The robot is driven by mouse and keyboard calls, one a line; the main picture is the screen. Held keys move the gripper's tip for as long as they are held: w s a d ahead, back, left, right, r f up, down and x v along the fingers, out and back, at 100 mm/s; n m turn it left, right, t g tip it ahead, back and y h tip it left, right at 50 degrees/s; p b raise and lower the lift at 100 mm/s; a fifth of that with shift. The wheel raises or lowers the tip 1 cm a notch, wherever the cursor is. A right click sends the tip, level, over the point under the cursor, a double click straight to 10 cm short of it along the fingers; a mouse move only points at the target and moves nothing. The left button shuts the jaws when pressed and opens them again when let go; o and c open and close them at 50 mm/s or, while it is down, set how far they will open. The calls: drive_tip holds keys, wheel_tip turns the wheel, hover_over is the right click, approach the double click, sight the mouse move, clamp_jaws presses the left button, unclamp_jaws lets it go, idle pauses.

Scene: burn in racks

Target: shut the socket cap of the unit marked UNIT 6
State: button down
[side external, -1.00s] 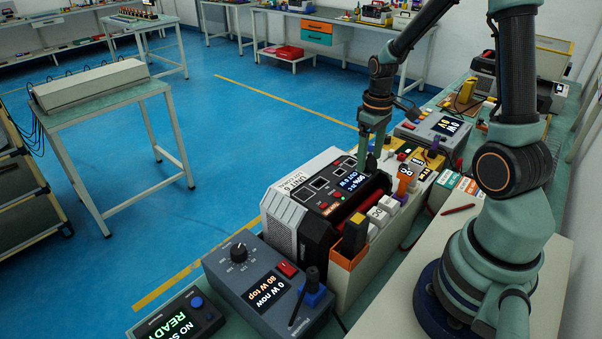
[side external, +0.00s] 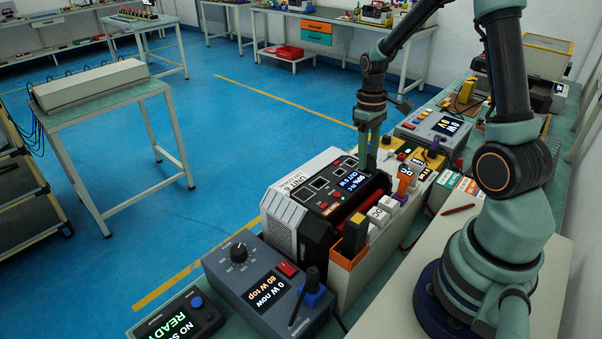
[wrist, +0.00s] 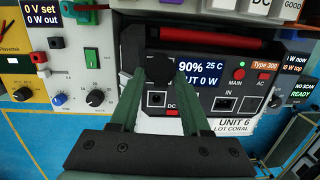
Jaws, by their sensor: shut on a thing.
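The unit marked UNIT 6 (side external: 290,212) is a white and black box with a display and a red handle bar, on the bench in the side view. Its front panel, with the UNIT 6 label (wrist: 236,123), fills much of the wrist view. My gripper (side external: 367,165) is at the far end of its panel. In the wrist view my gripper (wrist: 163,76) has its fingers on both sides of a dark piece, seemingly the socket cap (wrist: 171,66), beside the display. A socket with a round hole (wrist: 157,99) shows uncovered between the fingers. The fingers partly hide the cap and its hinge.
A grey power supply (side external: 268,288) stands close in front of the unit, another (side external: 432,128) behind it. An orange-trimmed bin (side external: 345,262) and white blocks (side external: 380,213) crowd its right side. Open blue floor (side external: 230,140) lies to the left.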

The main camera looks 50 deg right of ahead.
drive_tip(key=shift+c, duration=1.8)
unclamp_jaws()
drive_tip(key=shift+a, duration=0.15)
wheel_tip(320, 180, up, 12)
drive_tip(key=w, duration=0.1)
drive_tip(key=shift+w+d, duration=0.15)
drive_tip(key=shift+d, duration=0.25)
drive_tip(key=shift+c, duration=0.3)
